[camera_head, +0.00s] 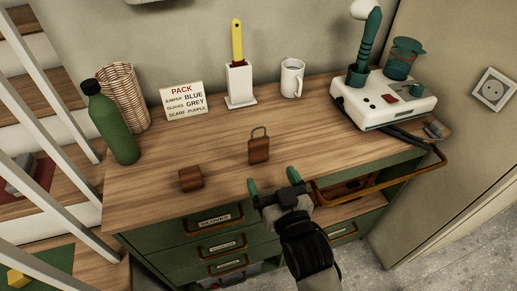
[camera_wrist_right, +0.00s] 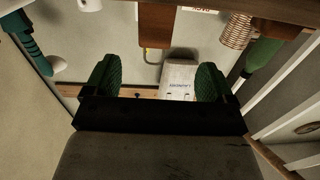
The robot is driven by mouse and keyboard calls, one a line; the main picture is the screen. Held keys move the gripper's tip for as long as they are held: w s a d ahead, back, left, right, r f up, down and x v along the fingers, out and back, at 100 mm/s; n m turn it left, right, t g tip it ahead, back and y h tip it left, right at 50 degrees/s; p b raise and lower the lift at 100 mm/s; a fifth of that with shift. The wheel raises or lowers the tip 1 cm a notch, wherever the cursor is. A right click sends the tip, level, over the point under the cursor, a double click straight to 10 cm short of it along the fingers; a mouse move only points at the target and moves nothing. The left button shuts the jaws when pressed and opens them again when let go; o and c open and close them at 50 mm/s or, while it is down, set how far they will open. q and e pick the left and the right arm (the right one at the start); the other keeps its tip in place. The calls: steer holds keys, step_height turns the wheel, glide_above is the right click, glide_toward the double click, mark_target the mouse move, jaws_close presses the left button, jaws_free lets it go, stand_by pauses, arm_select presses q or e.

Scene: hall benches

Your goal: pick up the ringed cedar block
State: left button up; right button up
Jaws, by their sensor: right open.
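The ringed cedar block (camera_head: 259,150) is a small reddish-brown block standing on the wooden bench top, with a grey metal ring upright on its top. In the right wrist view, which looks upside down, the ringed block (camera_wrist_right: 159,25) hangs from the top edge, between the two fingers in the picture. My right gripper (camera_head: 273,181) is open and empty. It is by the bench's front edge, nearer to me than the block and apart from it. Its green fingers also show in the wrist view (camera_wrist_right: 158,75). My left gripper is out of view.
A plain brown block (camera_head: 190,179) lies left of the ringed one. Behind stand a green bottle (camera_head: 115,128), wicker basket (camera_head: 125,95), sign (camera_head: 183,101), white holder (camera_head: 240,84) and mug (camera_head: 291,78). A white device (camera_head: 385,103) is at right. An open drawer (camera_head: 385,177) juts out at front right.

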mark_target(260, 148)
steer(key=x, duration=0.5)
steer(key=shift+w, duration=0.25)
steer(key=x, duration=0.5)
steer(key=shift+w+d+f+p, duration=0.2)
steer(key=shift+w+f+p, duration=0.05)
steer(key=shift+p, duration=0.15)
steer(key=c, duration=1)
steer(key=shift+r, duration=0.1)
steer(key=shift+r, duration=0.15)
steer(key=b+v, duration=0.1)
steer(key=v, duration=1.7)
steer(key=shift+r+b, duration=0.2)
steer(key=shift+b, duration=0.1)
